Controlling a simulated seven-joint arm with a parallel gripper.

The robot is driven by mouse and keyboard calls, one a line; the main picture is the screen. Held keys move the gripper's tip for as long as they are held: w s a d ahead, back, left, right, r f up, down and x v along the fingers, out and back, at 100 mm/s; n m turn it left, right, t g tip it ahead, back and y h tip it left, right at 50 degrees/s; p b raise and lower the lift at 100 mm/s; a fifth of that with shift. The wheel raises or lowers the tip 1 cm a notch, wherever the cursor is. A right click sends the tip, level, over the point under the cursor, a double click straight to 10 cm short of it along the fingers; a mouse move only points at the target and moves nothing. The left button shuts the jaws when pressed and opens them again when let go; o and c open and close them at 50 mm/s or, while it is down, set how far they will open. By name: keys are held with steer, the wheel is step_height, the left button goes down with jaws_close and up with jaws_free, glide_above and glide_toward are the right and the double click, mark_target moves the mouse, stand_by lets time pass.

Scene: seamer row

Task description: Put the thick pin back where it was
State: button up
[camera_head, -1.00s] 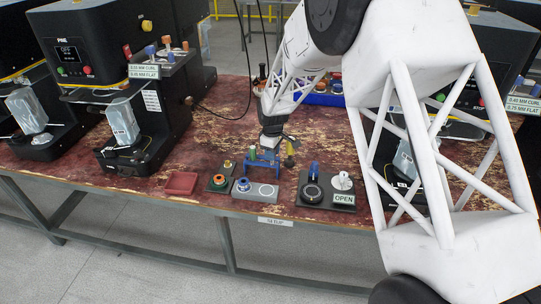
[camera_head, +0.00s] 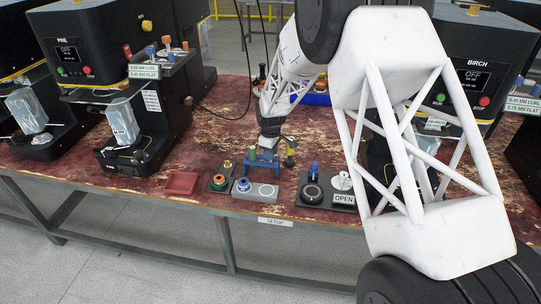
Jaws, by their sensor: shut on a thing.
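My gripper (camera_head: 269,148) is small in the view, pointing down just above a blue stand (camera_head: 262,170) near the front of the bench. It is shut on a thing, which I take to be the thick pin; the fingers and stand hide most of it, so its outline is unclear. A green pin-like piece (camera_head: 252,154) stands upright at the left of the blue stand. An olive-yellow piece (camera_head: 290,161) shows just right of the gripper; I cannot tell what bears it.
A dark plate (camera_head: 312,194) with a blue-topped knob and an OPEN label is at right, a red pad (camera_head: 181,183) at left. Seamer machines (camera_head: 110,60) flank the space. My arm covers the right side.

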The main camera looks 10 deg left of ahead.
steer(key=shift+f, duration=0.6)
steer(key=shift+f, duration=0.4)
steer(key=o, duration=0.9)
steer(key=shift+c, duration=0.2)
steer(key=shift+r, duration=0.15)
step_height(320, 180, up, 12)
steer(key=shift+r, duration=0.25)
stand_by(0.4)
